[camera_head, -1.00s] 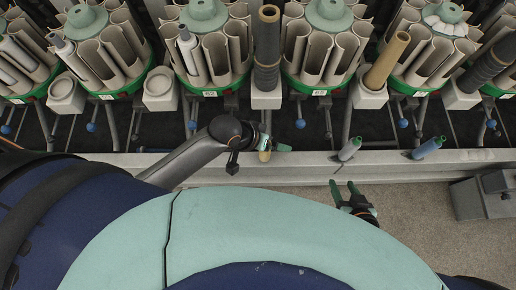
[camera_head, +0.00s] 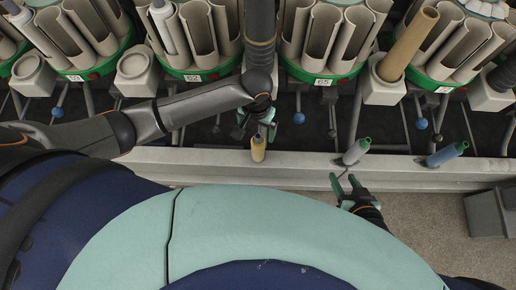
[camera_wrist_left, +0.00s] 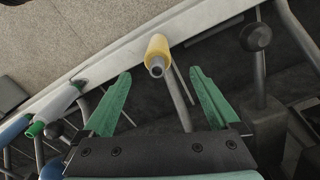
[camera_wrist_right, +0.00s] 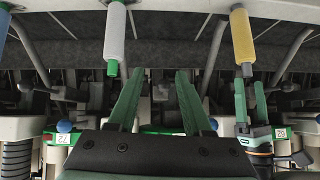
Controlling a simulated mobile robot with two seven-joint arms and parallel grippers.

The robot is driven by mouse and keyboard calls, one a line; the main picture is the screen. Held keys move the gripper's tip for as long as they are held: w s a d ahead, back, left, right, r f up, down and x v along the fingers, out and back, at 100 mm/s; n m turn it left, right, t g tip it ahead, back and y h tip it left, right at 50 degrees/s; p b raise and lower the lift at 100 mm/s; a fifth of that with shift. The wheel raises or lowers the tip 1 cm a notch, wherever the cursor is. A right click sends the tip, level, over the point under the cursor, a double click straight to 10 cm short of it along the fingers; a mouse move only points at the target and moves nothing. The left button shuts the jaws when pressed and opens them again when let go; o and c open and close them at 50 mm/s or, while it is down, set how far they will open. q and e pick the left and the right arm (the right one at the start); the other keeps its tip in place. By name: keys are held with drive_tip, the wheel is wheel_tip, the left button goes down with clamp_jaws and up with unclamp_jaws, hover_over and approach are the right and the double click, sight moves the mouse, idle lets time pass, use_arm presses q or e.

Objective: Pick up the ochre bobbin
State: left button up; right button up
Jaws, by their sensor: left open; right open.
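The ochre bobbin (camera_head: 258,148) stands at the machine's front rail in the head view, just in front of my left gripper (camera_head: 257,125). In the left wrist view the bobbin (camera_wrist_left: 157,54) is ahead of the open green fingers (camera_wrist_left: 160,100), between their lines and apart from them. In the right wrist view the ochre bobbin (camera_wrist_right: 242,38) is at upper right, with my left gripper (camera_wrist_right: 252,100) close to its lower end. My right gripper (camera_head: 350,185) is open and empty near the rail, below a grey-white bobbin with a green tip (camera_head: 357,151).
A blue bobbin (camera_head: 446,154) is further right on the rail (camera_head: 300,172). Winding heads with grey cone tubes line the back, with thin rods and blue knobs (camera_head: 299,118) below them. A grey box (camera_head: 492,212) stands on the floor at right.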

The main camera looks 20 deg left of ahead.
sight(258, 136)
use_arm(q)
drive_tip(key=shift+f, duration=0.5)
drive_tip(key=f+b, duration=0.1)
drive_tip(key=f, duration=0.1)
drive_tip(key=f+b, duration=0.1)
drive_tip(key=f, duration=0.1)
drive_tip(key=shift+d+f+b, duration=0.2)
drive_tip(key=shift+f+b, duration=0.1)
use_arm(e)
drive_tip(key=w+r+n+t+y, duration=0.1)
drive_tip(key=w+r+t, duration=0.4)
drive_tip(key=r, duration=0.6)
drive_tip(key=shift+w+d+r+t, duration=0.15)
drive_tip(key=shift+w+d+t, duration=0.2)
drive_tip(key=shift+w, duration=0.7)
drive_tip(key=shift+a, duration=0.1)
use_arm(q)
drive_tip(key=c, duration=1.2)
drive_tip(key=shift+c, duration=0.4)
drive_tip(key=shift+r, duration=0.15)
